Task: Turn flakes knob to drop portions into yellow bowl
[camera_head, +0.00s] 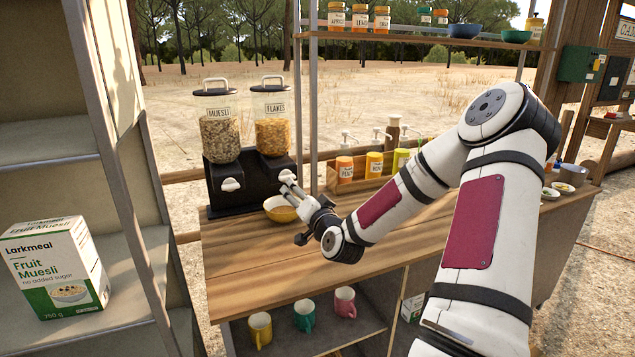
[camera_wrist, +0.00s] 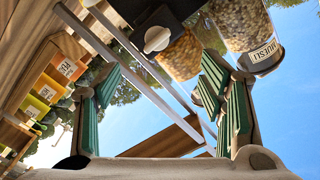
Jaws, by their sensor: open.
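The cereal dispenser (camera_head: 245,184) stands on the wooden counter with a muesli hopper on the left and a flakes hopper (camera_head: 271,133) on the right. The white flakes knob (camera_head: 286,176) is just beyond my gripper. It also seems to show in the wrist view (camera_wrist: 157,39), ahead and between the finger lines. My gripper (camera_head: 293,212) is open and empty, close in front of the bowl and dispenser. Its green-padded fingers (camera_wrist: 158,82) are wide apart, touching nothing that I can see.
The muesli knob (camera_head: 231,184) is left of the flakes knob. A wooden rack (camera_head: 345,181) with labelled pump bottles stands right of the dispenser. A shelf post (camera_head: 298,100) rises behind. Coloured mugs (camera_head: 304,315) are on the shelf below. The counter's front left (camera_head: 240,255) is clear.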

